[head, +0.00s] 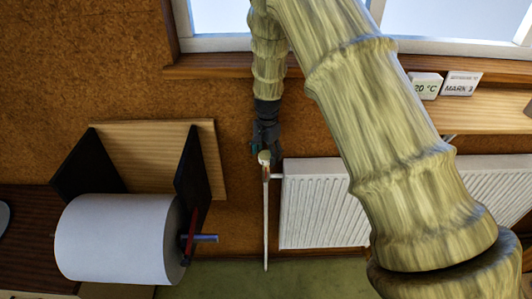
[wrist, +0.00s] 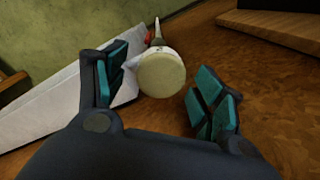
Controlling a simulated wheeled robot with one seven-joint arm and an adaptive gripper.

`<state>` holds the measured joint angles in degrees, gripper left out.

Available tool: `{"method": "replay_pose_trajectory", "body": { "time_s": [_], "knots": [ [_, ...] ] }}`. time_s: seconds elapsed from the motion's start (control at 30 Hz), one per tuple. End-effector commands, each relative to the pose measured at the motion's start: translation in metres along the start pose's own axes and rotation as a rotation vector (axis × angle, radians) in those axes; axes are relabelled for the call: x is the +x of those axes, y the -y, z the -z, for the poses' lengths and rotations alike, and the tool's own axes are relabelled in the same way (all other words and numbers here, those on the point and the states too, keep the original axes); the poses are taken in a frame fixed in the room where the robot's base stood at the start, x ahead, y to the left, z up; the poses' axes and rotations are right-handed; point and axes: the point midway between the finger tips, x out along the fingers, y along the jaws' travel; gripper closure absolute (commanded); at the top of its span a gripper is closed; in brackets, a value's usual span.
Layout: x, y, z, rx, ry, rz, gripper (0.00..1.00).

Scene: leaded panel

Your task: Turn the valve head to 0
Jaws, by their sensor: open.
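The valve head (head: 264,157) is a small cream knob on top of a thin vertical pipe (head: 266,225), at the left end of the white radiator (head: 315,205). In the wrist view the valve head (wrist: 161,76) shows as a pale round face, with a small red mark behind it. My gripper (head: 266,138) is just above the valve head in the head view. In the wrist view my gripper (wrist: 163,65) is open, with one teal-padded finger on each side of the head. I cannot tell whether a finger touches it. No scale numbers are readable on the head.
A white paper roll (head: 118,238) on a wooden holder with dark brackets stands to the left. Cards reading "20 °C" (head: 425,86) and "MARK 3" (head: 462,84) stand on the right ledge. The window sill (head: 215,66) runs above. My arm covers part of the radiator.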

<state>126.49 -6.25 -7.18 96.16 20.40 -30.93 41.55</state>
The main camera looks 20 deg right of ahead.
Motion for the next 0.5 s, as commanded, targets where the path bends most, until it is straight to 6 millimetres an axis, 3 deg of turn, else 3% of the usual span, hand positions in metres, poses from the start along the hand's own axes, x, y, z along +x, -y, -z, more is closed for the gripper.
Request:
{"method": "replay_pose_trajectory", "body": {
  "time_s": [0.5],
  "knots": [
    [0.014,0.0,0.0,0.0,-0.001,0.001,0.31]
  ]
}}
